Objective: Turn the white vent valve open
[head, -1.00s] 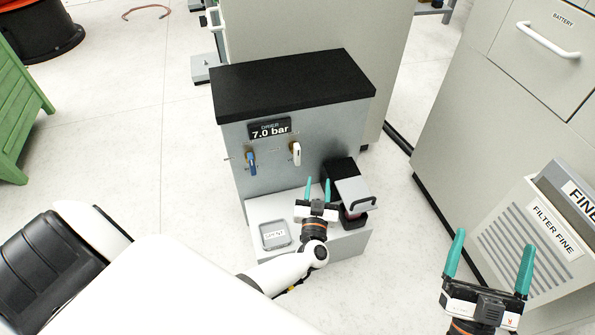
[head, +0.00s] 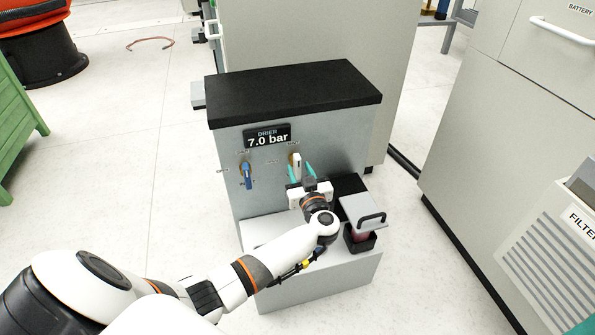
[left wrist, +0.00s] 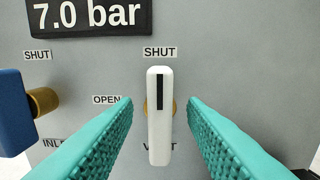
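The white vent valve handle (head: 296,160) is on the front of the grey drier cabinet. In the left wrist view the white handle (left wrist: 159,120) stands upright on a brass stem, its top at the SHUT label (left wrist: 159,52). The OPEN label (left wrist: 106,99) is to its left. My left gripper (head: 302,171) is open, with one teal finger on each side of the handle; gaps show on both sides. Only a teal sliver of my right gripper (head: 582,324) shows at the lower right corner; its opening is hidden.
A blue valve handle (head: 248,176) is left of the white one. The display (head: 267,136) above reads 7.0 bar. Grey cabinets stand behind and right.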

